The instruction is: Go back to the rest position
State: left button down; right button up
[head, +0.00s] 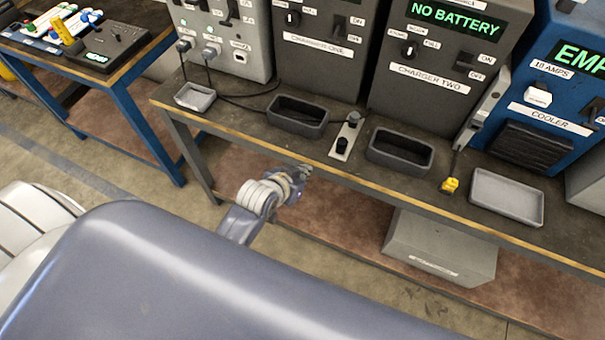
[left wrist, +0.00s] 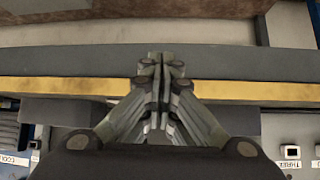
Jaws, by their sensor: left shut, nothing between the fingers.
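My left arm reaches in from the lower left in the head view, and its gripper (head: 300,172) is small and partly hidden behind the wrist, just in front of the workbench's (head: 350,184) front edge. In the left wrist view my left gripper (left wrist: 162,62) has its fingers together with nothing between them. Its tips overlap the yellow-edged bench front in that picture; I cannot tell whether they touch it. My right gripper is in neither view.
Two chargers (head: 425,84) and a blue cooler (head: 552,118) stand on the bench. Empty dark trays (head: 400,164) and light trays (head: 506,212) lie before them. A yellow connector (head: 450,185) lies near the edge. A grey box (head: 440,246) sits on the lower shelf. A blue-framed table (head: 128,66) stands left.

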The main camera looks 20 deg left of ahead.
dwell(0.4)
pick_arm(q)
jog(key=s+f+g, duration=0.2)
jog(key=s+f, duration=0.4)
jog(key=f, duration=0.5)
jog(key=s+f+g, duration=0.2)
jog(key=s+f, duration=0.4)
jog(key=f, duration=0.5)
jog(key=s+a+f+g, duration=0.1)
jog(key=s+f, duration=0.4)
jog(key=s, duration=0.4)
jog(key=s+a+f+g+y, duration=0.1)
jog(key=s+a+f+g, duration=0.1)
jog(key=s+f, duration=0.3)
jog(key=s+a+f+g, duration=0.1)
jog(key=s+f, duration=0.4)
jog(key=s, duration=0.8)
jog(key=shift+s+a+m+g, duration=0.15)
jog(key=shift+a+m+g, duration=0.2)
jog(key=shift+a, duration=0.4)
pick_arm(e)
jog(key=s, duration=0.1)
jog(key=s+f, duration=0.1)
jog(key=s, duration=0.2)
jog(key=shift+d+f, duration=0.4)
pick_arm(q)
jog(key=shift+f, duration=0.1)
